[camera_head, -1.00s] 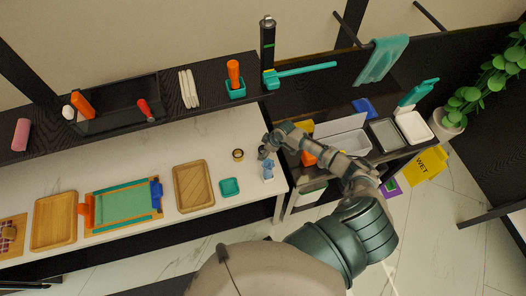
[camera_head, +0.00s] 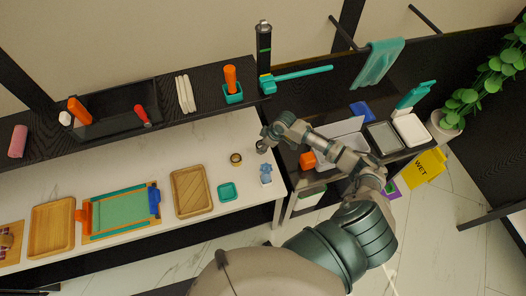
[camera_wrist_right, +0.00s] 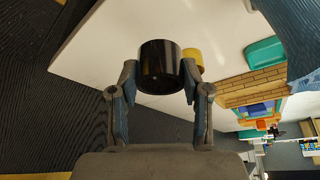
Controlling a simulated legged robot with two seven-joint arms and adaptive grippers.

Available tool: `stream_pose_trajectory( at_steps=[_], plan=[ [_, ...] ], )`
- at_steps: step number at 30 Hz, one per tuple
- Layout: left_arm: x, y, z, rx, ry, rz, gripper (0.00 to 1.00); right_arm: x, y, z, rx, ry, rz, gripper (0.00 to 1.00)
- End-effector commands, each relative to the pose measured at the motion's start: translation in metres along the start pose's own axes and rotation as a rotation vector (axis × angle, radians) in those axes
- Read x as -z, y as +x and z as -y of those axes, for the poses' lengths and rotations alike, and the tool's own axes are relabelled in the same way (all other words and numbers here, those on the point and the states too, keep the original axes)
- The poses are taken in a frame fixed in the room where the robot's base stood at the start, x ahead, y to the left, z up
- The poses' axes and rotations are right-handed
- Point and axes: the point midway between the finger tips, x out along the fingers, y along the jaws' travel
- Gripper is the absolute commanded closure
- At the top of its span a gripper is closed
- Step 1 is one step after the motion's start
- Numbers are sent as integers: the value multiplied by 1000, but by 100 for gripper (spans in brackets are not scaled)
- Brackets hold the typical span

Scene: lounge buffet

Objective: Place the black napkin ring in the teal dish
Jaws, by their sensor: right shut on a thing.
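The black napkin ring (camera_wrist_right: 160,66) is a short, glossy black cylinder between the fingertips of my right gripper in the right wrist view. My right gripper (camera_wrist_right: 160,84) is shut on it. In the head view the right gripper (camera_head: 262,147) is over the right end of the white counter, up and to the right of the teal dish. The teal dish (camera_head: 228,191) is a small square dish that looks empty, right of a wooden tray. A teal dish also shows at the upper right of the wrist view (camera_wrist_right: 265,52). My left gripper is not in view.
A yellowish ring (camera_head: 236,158) lies on the counter between the gripper and the dish. A small blue object (camera_head: 266,172) stands near the counter's right end. The wooden tray (camera_head: 191,192) is left of the dish. A black raised shelf (camera_head: 200,103) runs behind.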

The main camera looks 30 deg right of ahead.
Motion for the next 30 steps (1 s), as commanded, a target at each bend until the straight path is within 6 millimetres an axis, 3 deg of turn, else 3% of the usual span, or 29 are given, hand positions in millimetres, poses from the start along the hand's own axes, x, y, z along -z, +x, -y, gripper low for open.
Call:
stream_pose_trajectory(
  at_steps=[6,17,23,30],
  plan=[
    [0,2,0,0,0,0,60,9,-20,0,0,0,0,82],
    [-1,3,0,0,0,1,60,13,-22,4,-2,8,-2,82],
    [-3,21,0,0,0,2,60,50,-34,44,-63,149,-11,82],
    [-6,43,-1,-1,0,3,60,92,-77,90,-203,482,-12,82]
  ],
)
